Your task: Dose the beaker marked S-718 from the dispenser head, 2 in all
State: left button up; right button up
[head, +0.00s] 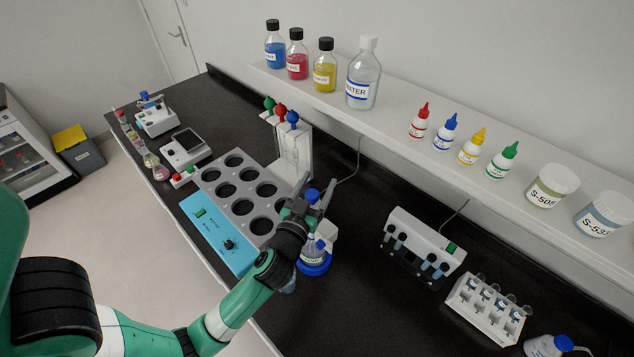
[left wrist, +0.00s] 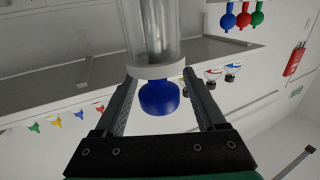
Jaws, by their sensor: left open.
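My left gripper (head: 316,200) is open, with a finger on either side of the blue knob (head: 312,195) of the dispenser. In the left wrist view the open fingers (left wrist: 157,90) flank the blue knob (left wrist: 160,98), with gaps on both sides. That view also shows a white collar (left wrist: 155,70) and clear cylinder (left wrist: 153,30) joined to the knob. Below the gripper, a labelled glass vessel (head: 312,256) stands at a blue ring base (head: 314,269); my wrist partly hides it. Its label cannot be read, so I cannot tell whether it is S-718. My right gripper is not in view.
A grey block with round wells (head: 203,174) stands left of the gripper. A white vial device (head: 425,241) and tube rack (head: 490,306) stand right. A wall shelf (head: 395,112) with bottles and jars runs behind. Black bench (head: 365,320) is clear between.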

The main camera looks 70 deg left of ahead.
pick_arm(q)
grip_shut()
dwell(1.4)
